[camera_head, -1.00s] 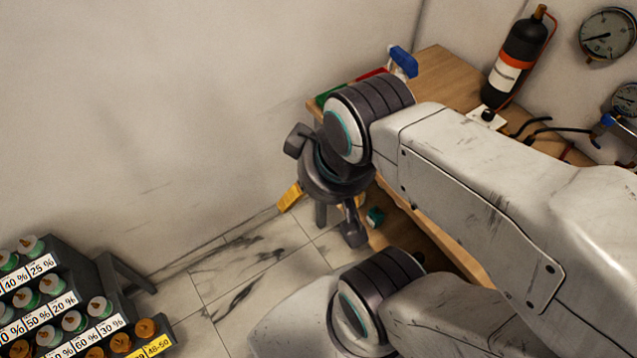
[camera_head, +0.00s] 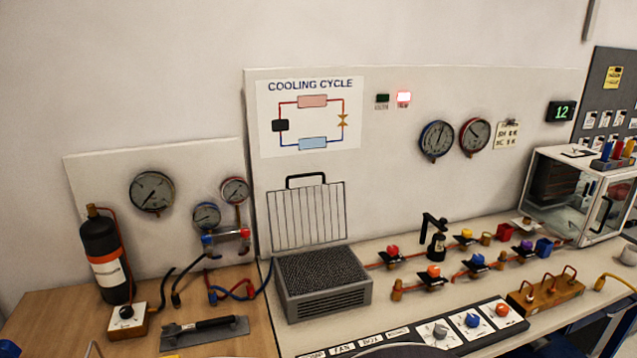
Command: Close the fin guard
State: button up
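The fin guard (camera_head: 308,216) is a wire grille with a dark handle (camera_head: 306,178) along its top edge. It stands upright, raised at the back of a grey box (camera_head: 332,298). The dark, fine-textured fin surface (camera_head: 322,268) on top of the box is uncovered. My gripper does not show in the present view. Only a dark rounded piece, probably mine, shows at the bottom edge.
A control panel (camera_head: 430,335) with knobs lies in front.

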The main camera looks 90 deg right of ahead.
aim_at(321, 173)
jog(key=z, duration=3.05)
